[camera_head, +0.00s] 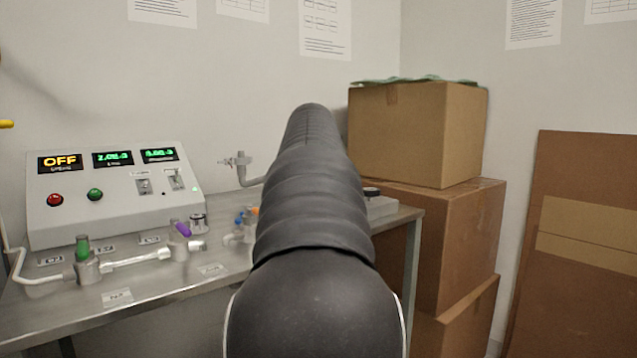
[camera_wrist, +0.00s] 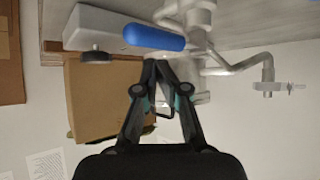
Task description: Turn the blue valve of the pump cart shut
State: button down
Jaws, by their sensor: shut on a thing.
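The blue valve handle (camera_wrist: 155,38) lies crosswise just beyond my gripper's fingertips in the wrist view. My gripper (camera_wrist: 164,62) has its two fingers drawn together at the tips, shut on the blue handle; the exact contact is partly hidden. The grey valve body and pipes (camera_wrist: 205,55) show beside it. In the head view, a small part of the blue handle (camera_head: 239,218) shows left of my dark arm, which hides my gripper and most of that valve.
A metal bench (camera_head: 165,285) carries a control box (camera_head: 110,215) reading OFF, a green-handled valve (camera_head: 83,249) and a purple-handled valve (camera_head: 181,230). An orange handle (camera_head: 254,210) is close to the blue one. Stacked cardboard boxes (camera_head: 415,135) stand right of the bench.

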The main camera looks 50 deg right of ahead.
jog(key=w+a+r, duration=0.1)
jog(key=a+r, duration=0.5)
jog(key=r, duration=0.1)
jog(key=shift+a+r, duration=0.3)
jog(key=shift+r, duration=0.1)
jog(key=shift+w, duration=0.1)
